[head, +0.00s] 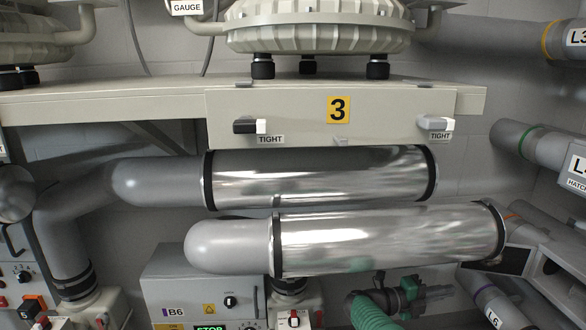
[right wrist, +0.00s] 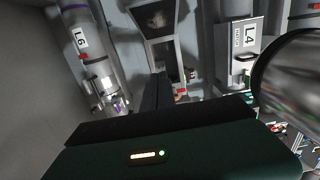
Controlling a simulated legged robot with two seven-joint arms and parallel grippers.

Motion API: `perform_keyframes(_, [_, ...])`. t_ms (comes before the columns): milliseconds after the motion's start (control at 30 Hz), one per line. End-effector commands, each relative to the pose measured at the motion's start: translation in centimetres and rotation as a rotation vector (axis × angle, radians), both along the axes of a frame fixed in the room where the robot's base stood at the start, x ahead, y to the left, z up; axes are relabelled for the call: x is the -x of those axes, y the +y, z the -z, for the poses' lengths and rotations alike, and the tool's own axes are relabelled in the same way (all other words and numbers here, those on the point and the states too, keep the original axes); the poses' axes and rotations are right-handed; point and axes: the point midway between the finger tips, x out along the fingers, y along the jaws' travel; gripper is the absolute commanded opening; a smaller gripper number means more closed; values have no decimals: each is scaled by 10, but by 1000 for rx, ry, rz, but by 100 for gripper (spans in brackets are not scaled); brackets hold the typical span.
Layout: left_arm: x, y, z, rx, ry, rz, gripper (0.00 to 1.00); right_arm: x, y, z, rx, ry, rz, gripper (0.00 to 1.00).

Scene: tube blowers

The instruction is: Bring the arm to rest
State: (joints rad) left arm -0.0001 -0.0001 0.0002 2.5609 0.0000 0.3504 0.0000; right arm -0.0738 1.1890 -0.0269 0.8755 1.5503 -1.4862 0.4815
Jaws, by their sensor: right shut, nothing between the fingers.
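My right gripper (head: 418,288) shows small and partly hidden in the head view, low right of centre, below the lower chrome tube. In the right wrist view its dark green body fills the bottom, with narrow black fingers (right wrist: 157,92) pointing up the picture. The fingers are together and I see nothing held in them. My left gripper is in neither view.
The lower chrome tube (head: 380,240) and upper chrome tube (head: 320,177) lie below a beige panel marked 3 (head: 340,118). A large round tube end (right wrist: 292,75) is close at the wrist view's right. Pipe L6 (right wrist: 82,42) and box L4 (right wrist: 237,45) stand farther off.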

Motion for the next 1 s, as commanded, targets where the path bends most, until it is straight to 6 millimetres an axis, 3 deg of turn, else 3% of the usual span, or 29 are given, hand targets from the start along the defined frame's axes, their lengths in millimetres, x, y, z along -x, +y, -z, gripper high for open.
perform_keyframes(33, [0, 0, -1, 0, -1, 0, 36, -7, 0, -12, 12, 14, -41, 0])
perform_keyframes(367, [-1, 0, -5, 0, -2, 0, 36, -54, 22, -51, 100, 214, -389, 0])
perform_keyframes(500, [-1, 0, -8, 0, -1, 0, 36, -70, 49, -61, 156, 374, -613, 0])
perform_keyframes(633, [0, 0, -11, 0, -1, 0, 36, -67, 92, -56, 220, 594, -879, 0])
perform_keyframes(667, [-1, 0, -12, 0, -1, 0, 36, -61, 105, -51, 237, 663, -954, 0])
perform_keyframes(767, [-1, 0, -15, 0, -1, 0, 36, -12, 154, -19, 299, 952, -1242, 0])
perform_keyframes(900, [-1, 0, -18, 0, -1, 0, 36, 92, 197, 36, 352, 1330, -1564, 0])
perform_keyframes(1000, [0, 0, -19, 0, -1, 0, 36, 161, 209, 64, 370, 1537, -1716, 0])
